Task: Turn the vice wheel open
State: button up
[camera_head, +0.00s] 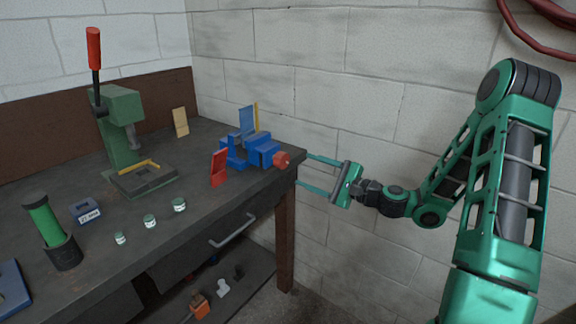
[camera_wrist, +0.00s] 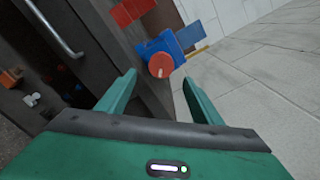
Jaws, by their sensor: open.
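The blue vice (camera_head: 262,150) sits at the right end of the dark bench, with its red wheel (camera_head: 282,160) at its right side, over the bench edge. In the wrist view the wheel (camera_wrist: 160,65) faces me as a round red disc with a pale mark, and the blue vice (camera_wrist: 166,44) shows behind it. My gripper (camera_head: 302,170) is open, its two green fingers pointing left toward the wheel. In the wrist view the wheel appears beyond and between the fingertips (camera_wrist: 160,78). The gap holds nothing.
A red plate (camera_head: 218,168) stands beside the vice, and a blue plate (camera_head: 247,118) stands behind it. A green press (camera_head: 122,130) with a red-topped lever stands farther left. A drawer handle (camera_head: 232,232) sticks out from the bench front. The room right of the bench is free up to the wall.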

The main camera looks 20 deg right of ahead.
aim_at(285, 162)
jog(key=w+a, duration=0.2)
jog(key=w, duration=0.1)
jog(key=w+a+m, duration=0.1)
jog(key=w+a, duration=0.1)
jog(key=w+a+m, duration=0.1)
jog(key=w+a, duration=0.1)
jog(key=w, duration=0.1)
jog(key=shift+w, duration=0.35)
jog(key=c, duration=1.1)
jog(key=shift+o, duration=0.2)
